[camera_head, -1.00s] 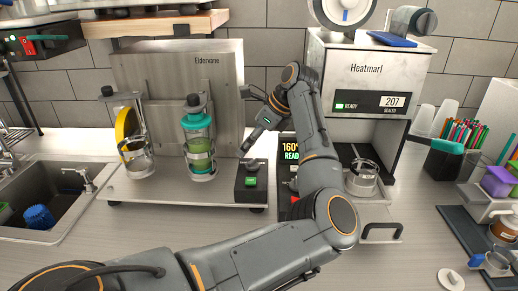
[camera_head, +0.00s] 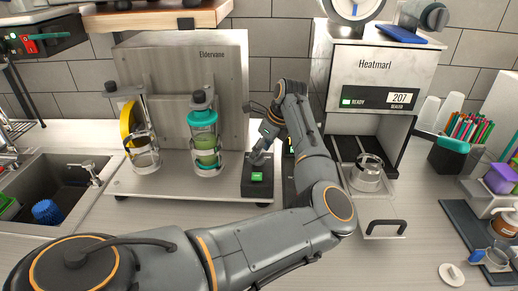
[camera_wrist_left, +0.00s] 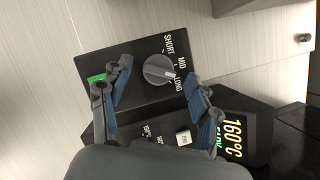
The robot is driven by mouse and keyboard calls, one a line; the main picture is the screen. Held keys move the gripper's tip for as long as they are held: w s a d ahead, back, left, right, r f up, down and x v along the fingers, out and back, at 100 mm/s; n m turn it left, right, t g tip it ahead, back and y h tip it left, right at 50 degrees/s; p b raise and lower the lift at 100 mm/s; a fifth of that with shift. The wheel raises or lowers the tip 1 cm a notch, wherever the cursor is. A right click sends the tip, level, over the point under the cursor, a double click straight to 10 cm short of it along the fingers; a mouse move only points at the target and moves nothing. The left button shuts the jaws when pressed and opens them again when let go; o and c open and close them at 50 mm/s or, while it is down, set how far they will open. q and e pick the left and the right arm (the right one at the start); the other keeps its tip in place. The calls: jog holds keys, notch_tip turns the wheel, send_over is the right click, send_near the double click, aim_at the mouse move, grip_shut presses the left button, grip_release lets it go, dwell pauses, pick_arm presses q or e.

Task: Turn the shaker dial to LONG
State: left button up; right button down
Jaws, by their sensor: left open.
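The shaker dial (camera_wrist_left: 159,70) is a round grey knob on a black control box (camera_head: 258,188), with SHORT, MID and LONG printed beside it in the left wrist view. Its pale pointer mark appears to point between MID and LONG, nearer LONG. My left gripper (camera_wrist_left: 158,74) is open, one finger on each side of the dial, with gaps to the knob visible. In the head view my left gripper (camera_head: 258,150) is over the top of the control box and hides the dial. My right gripper is not in view.
The shaker holds a teal-lidded cup (camera_head: 205,140) left of the control box. A black panel with a 160° display (camera_wrist_left: 228,137) lies close beside the box. The Heatmarl sealer (camera_head: 372,75) stands at right, with a pulled-out tray and handle (camera_head: 385,226). A sink (camera_head: 60,185) is at left.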

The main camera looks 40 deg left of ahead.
pick_arm(q)
jog(key=shift+x, duration=0.95)
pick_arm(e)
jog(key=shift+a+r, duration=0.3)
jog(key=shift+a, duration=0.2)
pick_arm(q)
jog(key=shift+r, duration=0.1)
jog(key=shift+c, duration=0.5)
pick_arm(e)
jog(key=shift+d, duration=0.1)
pick_arm(q)
jog(key=c, duration=1.1)
jog(key=shift+o, duration=0.2)
jog(key=m+b, duration=0.1)
jog(key=m+t+b, duration=0.1)
jog(key=b, duration=0.1)
jog(key=shift+f+m, duration=0.2)
jog(key=shift+m, duration=0.2)
jog(key=m+t+b, duration=0.1)
jog(key=b, duration=0.1)
jog(key=shift+m+b, duration=0.3)
jog(key=shift+m, duration=0.1)
jog(key=shift+r+m+b, duration=0.2)
jog(key=shift+m+b, duration=0.45)
jog(key=shift+m, duration=0.15)
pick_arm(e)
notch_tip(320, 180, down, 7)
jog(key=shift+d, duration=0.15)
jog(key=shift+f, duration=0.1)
